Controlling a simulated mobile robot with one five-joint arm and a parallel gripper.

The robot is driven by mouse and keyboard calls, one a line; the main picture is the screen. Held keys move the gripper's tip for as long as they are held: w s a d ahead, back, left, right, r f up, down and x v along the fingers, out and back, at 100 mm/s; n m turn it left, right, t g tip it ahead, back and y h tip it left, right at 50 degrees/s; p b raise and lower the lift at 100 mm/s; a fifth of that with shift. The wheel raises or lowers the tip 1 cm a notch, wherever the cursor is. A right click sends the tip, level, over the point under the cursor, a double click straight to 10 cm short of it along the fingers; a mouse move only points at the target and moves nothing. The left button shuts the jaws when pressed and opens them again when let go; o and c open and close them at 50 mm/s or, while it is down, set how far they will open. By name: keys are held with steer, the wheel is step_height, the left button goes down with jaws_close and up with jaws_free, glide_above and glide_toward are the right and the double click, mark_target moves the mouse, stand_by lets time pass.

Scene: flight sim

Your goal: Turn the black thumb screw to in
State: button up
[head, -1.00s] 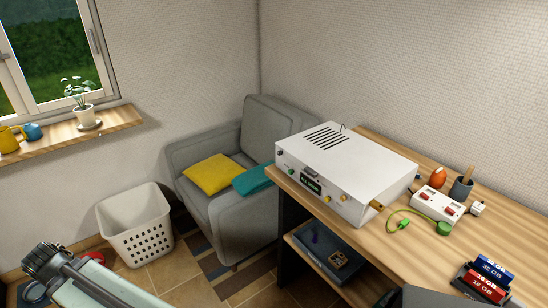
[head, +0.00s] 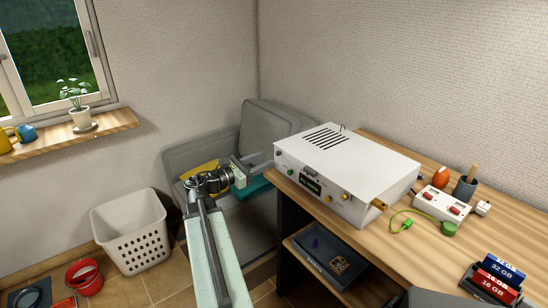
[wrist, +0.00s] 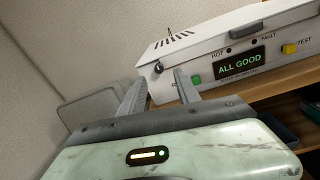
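The black thumb screw (wrist: 158,68) is a small dark knob at the left end of the white box's front face. In the head view it is a tiny dark spot (head: 279,154), hard to make out. The white box (wrist: 215,45) has a display reading "ALL GOOD" (wrist: 240,65), and it stands on the wooden desk (head: 390,150). My gripper (wrist: 162,74) is open. In the wrist view the screw appears between its fingertips, still beyond them. In the head view my gripper (head: 259,162) points at the box's left front corner. Contact cannot be told.
A green button (wrist: 196,80) is just right of the right finger; a yellow TEST button (wrist: 289,49) is further right. A grey armchair (head: 180,160) stands behind my arm. The desk's lower shelf holds a dark tray (head: 320,268). A white basket (head: 130,235) is on the floor.

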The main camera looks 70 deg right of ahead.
mark_target(277, 154)
steer(key=x, duration=0.5)
jaws_close()
